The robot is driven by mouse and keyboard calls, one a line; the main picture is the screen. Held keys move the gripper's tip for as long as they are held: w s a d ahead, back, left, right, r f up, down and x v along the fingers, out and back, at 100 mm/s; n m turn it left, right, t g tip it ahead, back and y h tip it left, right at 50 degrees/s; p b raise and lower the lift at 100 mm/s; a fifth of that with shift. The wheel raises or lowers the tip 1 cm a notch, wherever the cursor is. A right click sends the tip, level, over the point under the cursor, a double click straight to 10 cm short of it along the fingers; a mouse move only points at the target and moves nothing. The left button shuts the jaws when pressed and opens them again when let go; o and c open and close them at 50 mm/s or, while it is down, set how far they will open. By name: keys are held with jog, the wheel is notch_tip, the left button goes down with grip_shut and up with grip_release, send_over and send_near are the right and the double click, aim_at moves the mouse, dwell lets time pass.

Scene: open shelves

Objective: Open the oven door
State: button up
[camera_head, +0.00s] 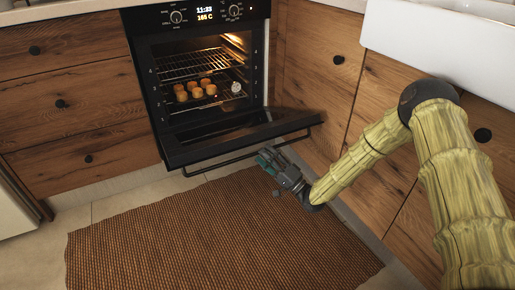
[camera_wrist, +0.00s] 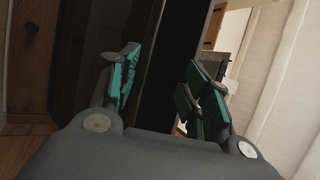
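The black oven (camera_head: 200,75) has its door (camera_head: 235,139) swung down, hanging well open with the lit inside exposed. The door's bar handle (camera_head: 222,162) runs along its outer edge. My gripper (camera_head: 267,157) is low in front of the door, close to the handle's middle-right part. In the wrist view my gripper (camera_wrist: 163,92) has its two green-padded fingers spread apart. A dark band of the door (camera_wrist: 172,75) shows between and beyond them. I cannot tell whether a finger touches the handle or door.
Several baked items (camera_head: 197,90) sit on a rack inside the oven. Wooden drawers (camera_head: 65,100) stand at left and wooden cabinets (camera_head: 325,85) at right, close to my arm. A brown woven rug (camera_head: 200,235) covers the floor in front. A white sink (camera_head: 440,45) is at upper right.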

jog(key=v, duration=0.6)
jog(key=shift+d+r, duration=0.2)
jog(key=shift+s+f, duration=0.1)
jog(key=s+d+f+b, duration=0.2)
jog(key=d+f+b, duration=0.2)
jog(key=f, duration=0.6)
jog(key=shift+d+f+b, duration=0.25)
jog(key=shift+d+b, duration=0.05)
jog(key=shift+d, duration=0.85)
dwell(0.4)
jog(key=shift+s, duration=0.15)
dwell(0.5)
